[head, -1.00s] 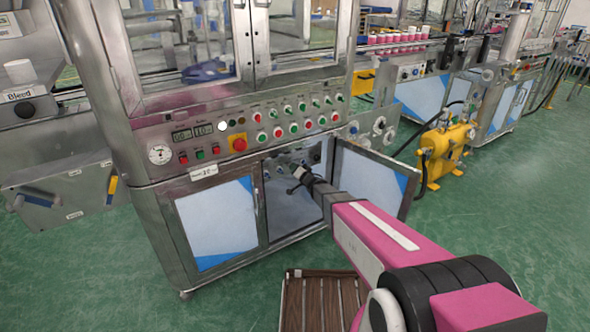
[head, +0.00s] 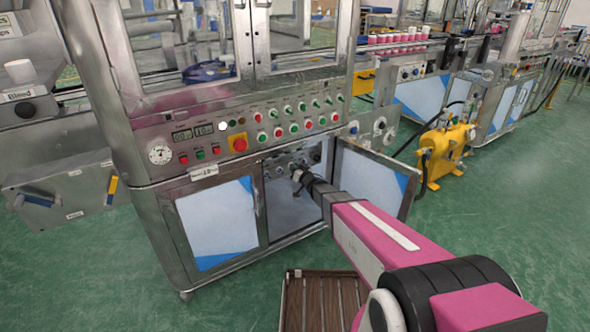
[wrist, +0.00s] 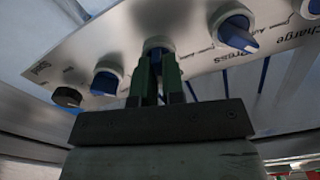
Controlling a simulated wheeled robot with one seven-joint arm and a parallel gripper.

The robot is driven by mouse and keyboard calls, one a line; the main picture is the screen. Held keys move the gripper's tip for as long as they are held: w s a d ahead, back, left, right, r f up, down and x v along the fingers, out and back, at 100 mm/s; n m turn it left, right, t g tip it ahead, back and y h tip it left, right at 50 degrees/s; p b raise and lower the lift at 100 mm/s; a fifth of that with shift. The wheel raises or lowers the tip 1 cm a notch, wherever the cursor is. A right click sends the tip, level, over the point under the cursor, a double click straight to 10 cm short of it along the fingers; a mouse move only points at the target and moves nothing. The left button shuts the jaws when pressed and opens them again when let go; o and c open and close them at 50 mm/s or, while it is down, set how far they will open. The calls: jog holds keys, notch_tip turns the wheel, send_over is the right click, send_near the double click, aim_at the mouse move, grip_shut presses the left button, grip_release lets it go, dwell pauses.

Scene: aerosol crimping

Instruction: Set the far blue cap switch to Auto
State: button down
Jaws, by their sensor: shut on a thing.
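In the wrist view a slanted grey panel carries a row of blue-handled switches with white collars. My gripper (wrist: 156,58) has its two green fingers closed around the switch (wrist: 158,43) in the middle of the row; the fingers hide most of its handle, so its setting cannot be read. Another blue switch (wrist: 104,83) is to its left and one (wrist: 238,33) to its right, beside lettering including "Auto". In the head view my gripper (head: 298,178) reaches into the open cabinet (head: 285,213), at the knob panel. I cannot read which label belongs to the held switch.
A black knob (wrist: 67,96) sits at the panel's left end, and another blue switch (wrist: 312,8) at the upper right. The open cabinet door (head: 372,182) stands close to the right of my arm. A wooden slatted platform (head: 322,300) lies on the floor below.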

jog(key=n, duration=1.2)
jog(key=shift+s+a+f, duration=0.1)
jog(key=shift+s+a, duration=0.05)
jog(key=shift+a, duration=0.05)
dwell(0.5)
jog(key=c, duration=1.2)
grip_release()
jog(key=shift+v, duration=5.45)
jog(key=shift+d, duration=0.1)
